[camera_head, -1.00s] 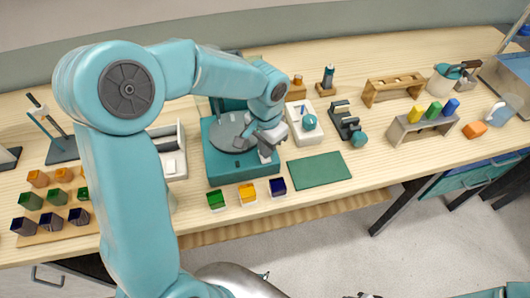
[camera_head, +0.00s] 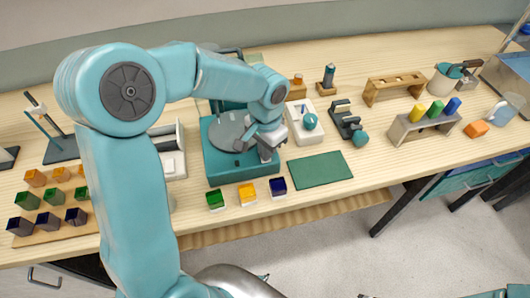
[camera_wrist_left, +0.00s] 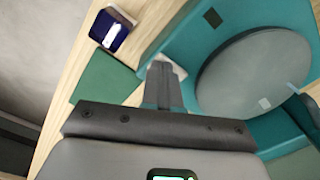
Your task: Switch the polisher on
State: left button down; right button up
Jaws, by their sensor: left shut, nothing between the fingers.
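The polisher is a teal box with a round grey disc (camera_head: 232,131) on top, left of the middle of the bench. Its teal body (camera_head: 226,171) shows below the disc. In the left wrist view the grey disc (camera_wrist_left: 255,72) fills the right side, with the teal body (camera_wrist_left: 188,30) around it. My left gripper (camera_head: 266,156) is shut and empty, at the polisher's right front corner. In the left wrist view its fingertips (camera_wrist_left: 162,68) partly cover a small pale piece on the polisher's corner; whether they touch it I cannot tell. My right gripper is not seen.
A green mat (camera_head: 320,170) lies right of the polisher. Green (camera_head: 215,200), amber (camera_head: 247,194) and dark blue (camera_head: 278,187) blocks stand in front of it. A white device (camera_head: 303,123) stands close on the right. My left arm hides part of the bench.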

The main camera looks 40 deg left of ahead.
pick_arm(q)
jog(key=shift+f, duration=0.3)
jog(key=shift+r, duration=0.15)
jog(key=shift+r+p, duration=0.45)
jog(key=shift+r, duration=0.15)
notch_tip(320, 180, up, 2)
jog(key=shift+r+p, duration=0.2)
jog(key=shift+p, duration=0.7)
notch_tip(320, 180, up, 2)
jog(key=shift+r+p, duration=0.1)
jog(key=shift+p, duration=0.75)
jog(key=shift+r+p, duration=0.4)
jog(key=shift+r, duration=0.2)
jog(key=shift+f, duration=0.1)
jog(key=shift+s, duration=0.15)
